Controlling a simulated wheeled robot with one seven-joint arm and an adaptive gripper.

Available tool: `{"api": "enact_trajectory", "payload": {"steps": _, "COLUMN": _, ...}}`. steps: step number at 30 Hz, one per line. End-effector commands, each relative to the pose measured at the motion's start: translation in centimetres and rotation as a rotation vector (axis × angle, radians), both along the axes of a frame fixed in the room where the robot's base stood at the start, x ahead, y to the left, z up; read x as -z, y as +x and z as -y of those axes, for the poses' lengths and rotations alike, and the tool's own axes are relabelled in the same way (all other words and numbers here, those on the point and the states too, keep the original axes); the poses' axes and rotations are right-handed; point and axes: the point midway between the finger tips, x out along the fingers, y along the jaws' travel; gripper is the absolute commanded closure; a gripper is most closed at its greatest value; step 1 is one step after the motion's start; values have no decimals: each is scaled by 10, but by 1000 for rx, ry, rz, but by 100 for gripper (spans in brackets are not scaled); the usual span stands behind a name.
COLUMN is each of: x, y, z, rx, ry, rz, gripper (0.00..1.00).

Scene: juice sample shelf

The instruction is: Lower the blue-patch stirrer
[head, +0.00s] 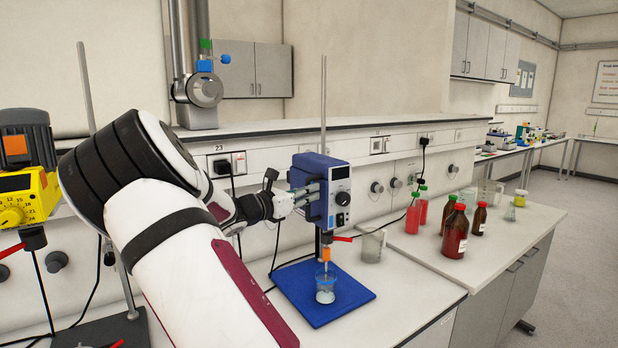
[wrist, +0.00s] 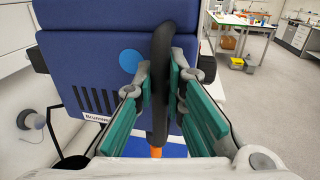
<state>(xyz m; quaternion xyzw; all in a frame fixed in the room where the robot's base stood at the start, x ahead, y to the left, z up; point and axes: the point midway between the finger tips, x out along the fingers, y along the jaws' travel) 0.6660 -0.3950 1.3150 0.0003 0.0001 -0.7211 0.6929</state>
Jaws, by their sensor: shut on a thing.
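The blue stirrer (head: 321,172) is clamped on an upright rod (head: 323,105) above a blue base plate (head: 353,296). A round light-blue patch (wrist: 130,61) shows on its housing in the wrist view. An orange piece (head: 326,255) hangs below it over a small glass beaker (head: 325,293) on the plate. I cannot tell whether the stirring end is inside the beaker. My gripper (head: 310,190) is at the stirrer's left side. In the wrist view my gripper (wrist: 161,88) is shut on the stirrer's black upright handle (wrist: 160,55), with green pads on both sides.
A yellow stirrer (head: 22,180) with an orange patch stands at the left. Right of the blue plate are a glass beaker (head: 371,245), red bottles (head: 412,217) and brown bottles (head: 455,232). A red clamp lever (head: 343,239) sticks out below the stirrer. A shelf edge (head: 300,128) runs behind.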

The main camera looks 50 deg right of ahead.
Motion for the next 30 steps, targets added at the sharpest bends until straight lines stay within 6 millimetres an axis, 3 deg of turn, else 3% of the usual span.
{"api": "enact_trajectory", "payload": {"steps": 6, "x": 15, "y": -1, "z": 0, "rx": 2, "ry": 2, "rz": -3, "gripper": 100}}
{"api": "enact_trajectory", "payload": {"steps": 20, "x": 22, "y": -1, "z": -1, "rx": 2, "ry": 8, "rz": -5, "gripper": 100}}
{"api": "enact_trajectory", "payload": {"steps": 21, "x": 22, "y": -1, "z": -1, "rx": 2, "ry": 9, "rz": -5, "gripper": 84}}
{"api": "enact_trajectory", "payload": {"steps": 23, "x": 22, "y": -1, "z": -1, "rx": 2, "ry": 8, "rz": -5, "gripper": 71}}
{"api": "enact_trajectory", "payload": {"steps": 30, "x": 18, "y": 0, "z": 0, "rx": 0, "ry": 3, "rz": -2, "gripper": 68}}
